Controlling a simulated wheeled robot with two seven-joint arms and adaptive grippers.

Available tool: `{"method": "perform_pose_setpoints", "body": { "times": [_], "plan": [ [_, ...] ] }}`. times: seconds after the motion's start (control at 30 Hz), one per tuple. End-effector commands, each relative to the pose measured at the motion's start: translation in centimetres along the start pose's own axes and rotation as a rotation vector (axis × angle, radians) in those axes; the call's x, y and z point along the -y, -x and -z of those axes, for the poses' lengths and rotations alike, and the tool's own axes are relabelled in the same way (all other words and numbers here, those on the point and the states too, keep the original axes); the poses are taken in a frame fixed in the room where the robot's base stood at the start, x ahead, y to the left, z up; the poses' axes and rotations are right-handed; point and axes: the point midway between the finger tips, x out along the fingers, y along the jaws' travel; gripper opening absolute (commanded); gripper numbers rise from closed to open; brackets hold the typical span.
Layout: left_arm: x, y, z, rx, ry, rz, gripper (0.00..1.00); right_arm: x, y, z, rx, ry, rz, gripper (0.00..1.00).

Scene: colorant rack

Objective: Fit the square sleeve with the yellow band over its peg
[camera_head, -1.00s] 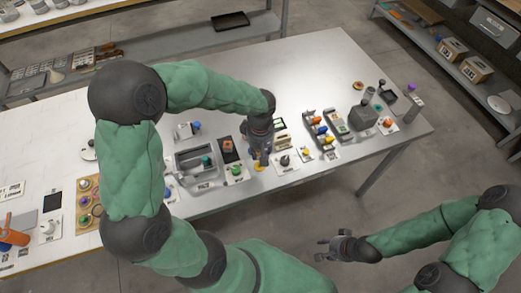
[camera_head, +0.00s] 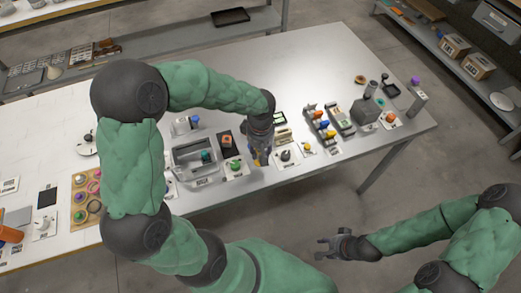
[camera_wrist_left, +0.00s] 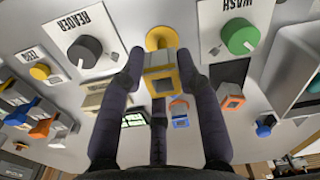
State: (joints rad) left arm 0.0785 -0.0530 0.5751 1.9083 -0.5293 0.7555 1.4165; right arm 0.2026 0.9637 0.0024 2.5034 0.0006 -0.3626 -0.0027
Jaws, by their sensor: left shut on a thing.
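My left gripper (camera_head: 260,160) reaches down over the front part of the table. In the left wrist view its dark fingers (camera_wrist_left: 165,85) are shut around the square sleeve with the yellow band (camera_wrist_left: 160,82), whose square opening faces the camera. A round yellow piece (camera_wrist_left: 160,38) shows just beyond the sleeve; I cannot tell whether the two touch. The peg is not clearly seen. In the head view the sleeve is mostly hidden by the gripper. My right gripper (camera_head: 328,246) is open and empty, off the table's front edge.
The READER card with a dark knob (camera_wrist_left: 85,50) and the WASH card with a green knob (camera_wrist_left: 240,38) flank the sleeve. A grey bin (camera_head: 194,152) stands to the left. Racks with coloured caps (camera_head: 322,124) stand to the right. The table's back (camera_head: 310,60) is clear.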

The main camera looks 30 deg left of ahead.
Motion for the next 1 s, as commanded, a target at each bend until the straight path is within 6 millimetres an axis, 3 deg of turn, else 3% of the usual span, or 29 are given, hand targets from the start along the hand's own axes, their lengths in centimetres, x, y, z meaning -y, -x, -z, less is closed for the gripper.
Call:
{"method": "perform_pose_setpoints", "body": {
  "times": [1.0],
  "plan": [
    [0.0,-2.1,0.0,0.0,0.0,0.0,0.16,-0.6,-1.7,0.1,0.0,0.0,0.0,0.4]
  ]
}}
